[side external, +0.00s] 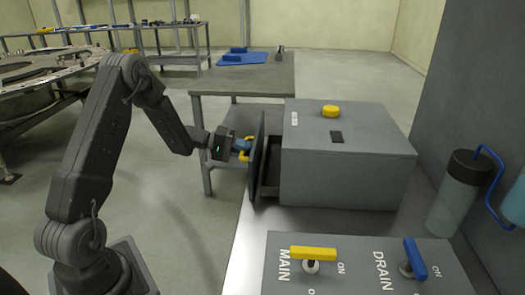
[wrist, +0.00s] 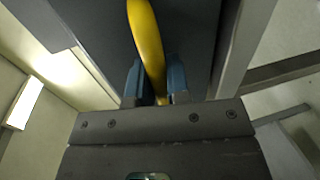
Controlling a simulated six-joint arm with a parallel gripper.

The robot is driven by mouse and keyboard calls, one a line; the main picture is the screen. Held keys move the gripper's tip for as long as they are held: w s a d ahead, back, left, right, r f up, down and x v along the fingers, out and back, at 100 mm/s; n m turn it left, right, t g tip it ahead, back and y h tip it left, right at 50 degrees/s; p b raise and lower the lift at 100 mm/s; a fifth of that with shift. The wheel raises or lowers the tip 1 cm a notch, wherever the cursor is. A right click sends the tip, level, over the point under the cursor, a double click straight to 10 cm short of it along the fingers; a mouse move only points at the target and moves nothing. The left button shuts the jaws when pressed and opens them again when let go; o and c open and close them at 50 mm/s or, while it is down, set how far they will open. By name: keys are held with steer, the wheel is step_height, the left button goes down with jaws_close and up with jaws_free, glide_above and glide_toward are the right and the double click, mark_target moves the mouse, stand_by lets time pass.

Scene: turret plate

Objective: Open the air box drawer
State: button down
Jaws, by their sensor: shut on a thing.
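The air box (side external: 345,160) is a grey box on the bench, with a yellow knob (side external: 330,111) on top. Its drawer (side external: 271,165) is pulled partly out to the left, with a gap between the dark front panel (side external: 257,150) and the box. My gripper (side external: 240,149) is at the outer side of the drawer front. It is shut on the yellow handle (wrist: 150,45); in the wrist view the blue fingers (wrist: 156,85) are on both sides of the handle. The drawer's inside is mostly hidden.
A panel with a yellow MAIN valve handle (side external: 313,253) and a blue DRAIN handle (side external: 415,258) is in front of the box. A grey canister (side external: 459,190) with a blue hose stands at the right. A table (side external: 245,80) stands behind. Open floor lies left of the drawer.

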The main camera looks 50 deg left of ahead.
steer(key=f+v, duration=0.1)
steer(key=v, duration=0.7)
steer(key=shift+f, duration=0.35)
steer(key=shift+s+a, duration=0.1)
steer(key=shift+a, duration=0.05)
steer(key=c, duration=1.1)
jaws_free()
steer(key=v, duration=0.7)
steer(key=shift+s, duration=0.15)
steer(key=shift+a, duration=0.1)
